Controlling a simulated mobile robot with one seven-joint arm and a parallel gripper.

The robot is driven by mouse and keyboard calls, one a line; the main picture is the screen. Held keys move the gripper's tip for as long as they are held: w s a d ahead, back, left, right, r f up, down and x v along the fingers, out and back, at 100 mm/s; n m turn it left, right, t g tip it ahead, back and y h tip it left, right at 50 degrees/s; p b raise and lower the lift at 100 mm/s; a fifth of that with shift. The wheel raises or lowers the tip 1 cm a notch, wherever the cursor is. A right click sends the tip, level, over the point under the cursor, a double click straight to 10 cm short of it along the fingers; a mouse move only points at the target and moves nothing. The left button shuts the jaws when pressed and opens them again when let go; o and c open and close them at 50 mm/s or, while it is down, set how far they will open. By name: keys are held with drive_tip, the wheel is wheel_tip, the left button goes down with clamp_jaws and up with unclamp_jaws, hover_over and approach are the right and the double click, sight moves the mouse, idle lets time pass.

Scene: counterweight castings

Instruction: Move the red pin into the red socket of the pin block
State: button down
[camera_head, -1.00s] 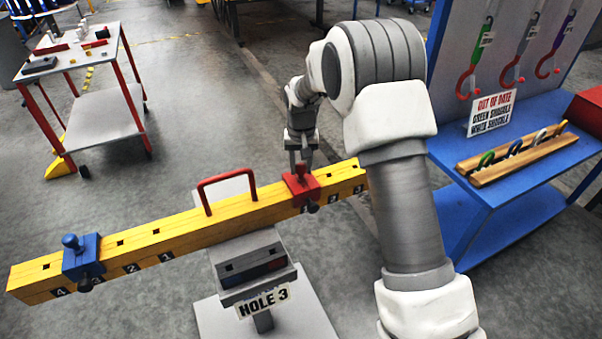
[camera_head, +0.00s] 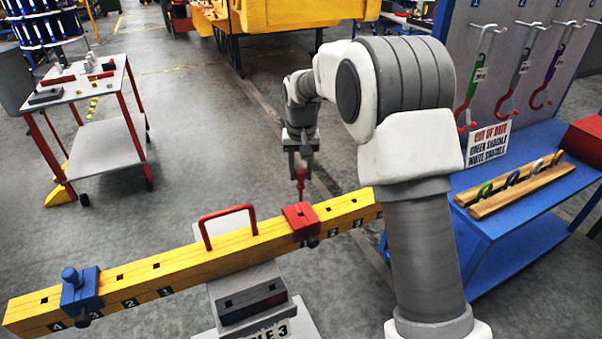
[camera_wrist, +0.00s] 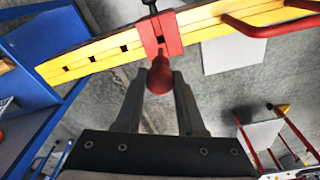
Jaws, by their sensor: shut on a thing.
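My gripper (camera_head: 300,150) is shut on the red pin (camera_head: 300,178), which hangs upright just above the red casting (camera_head: 301,221) on the yellow beam (camera_head: 190,262). In the wrist view the pin's round red head (camera_wrist: 160,76) shows between my fingers (camera_wrist: 157,95), and the red casting (camera_wrist: 161,34) is behind it. The casting's top shows a dark hole. The dark grey pin block (camera_head: 246,296) stands in front of the beam, with two holes in its top. Its front has a reddish part on the right; the socket colours are hard to tell.
A blue casting (camera_head: 80,289) with a blue pin (camera_head: 71,276) sits at the beam's left end. A red handle (camera_head: 227,210) arches over the middle. A blue bench (camera_head: 515,195) stands right, a small cart (camera_head: 105,155) far left. Open floor lies behind the beam.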

drive_tip(key=shift+r+p, duration=0.3)
drive_tip(key=shift+p, duration=0.25)
drive_tip(key=shift+r, duration=0.1)
drive_tip(key=shift+r+p, duration=2.05)
drive_tip(key=shift+r, duration=1.1)
drive_tip(key=s+a+n+p, duration=0.2)
drive_tip(key=s+a+p, duration=0.1)
drive_tip(key=s, duration=0.6)
drive_tip(key=s+a+n+p, duration=0.3)
drive_tip(key=s+a, duration=0.1)
drive_tip(key=s, duration=0.6)
drive_tip(key=shift+s+a+y, duration=0.2)
drive_tip(key=shift+a+y, duration=0.1)
drive_tip(key=shift+f, duration=0.1)
wheel_tip(320, 180, down, 22)
drive_tip(key=b, duration=1.8)
drive_tip(key=shift+b, duration=0.4)
